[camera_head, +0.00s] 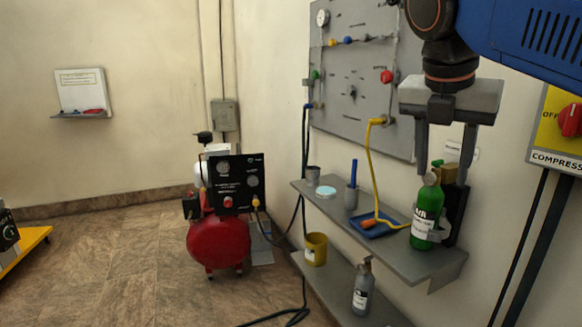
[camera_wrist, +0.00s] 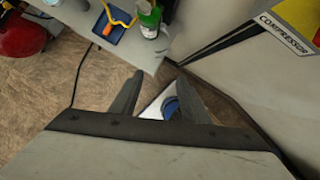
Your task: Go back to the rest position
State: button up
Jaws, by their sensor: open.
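My gripper (camera_head: 444,146) is at the upper right of the head view, open, with its fingers pointing down. In that view its fingers appear above and around the top of a green bottle (camera_head: 426,214) that stands on the shelf. In the wrist view my gripper (camera_wrist: 157,92) has its two dark fingers spread with nothing held between them. The wrist view also shows the green bottle (camera_wrist: 149,22) beyond the fingertips, apart from them. Part of my own base shows between the fingers.
A grey shelf (camera_head: 440,262) carries a blue tray (camera_head: 378,229) with a yellow hose (camera_head: 371,165). A grey panel (camera_head: 345,85) with valves hangs above. A red compressor (camera_head: 218,243) stands on the floor at the middle. A compressor switch sign (camera_head: 560,130) is at the right. The left floor is mostly free.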

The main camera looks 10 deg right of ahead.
jog(key=s+a+f+m+t+y, duration=0.1)
jog(key=s+a+f+m, duration=0.1)
jog(key=f+m, duration=1)
jog(key=s+a+f+m+t+y, duration=0.1)
jog(key=s+a+f+m+y, duration=0.1)
jog(key=f+m, duration=1.1)
notch_tip(320, 180, down, 7)
jog(key=shift+a+f+y, duration=0.1)
jog(key=shift+a+y, duration=0.2)
jog(key=shift+a, duration=0.15)
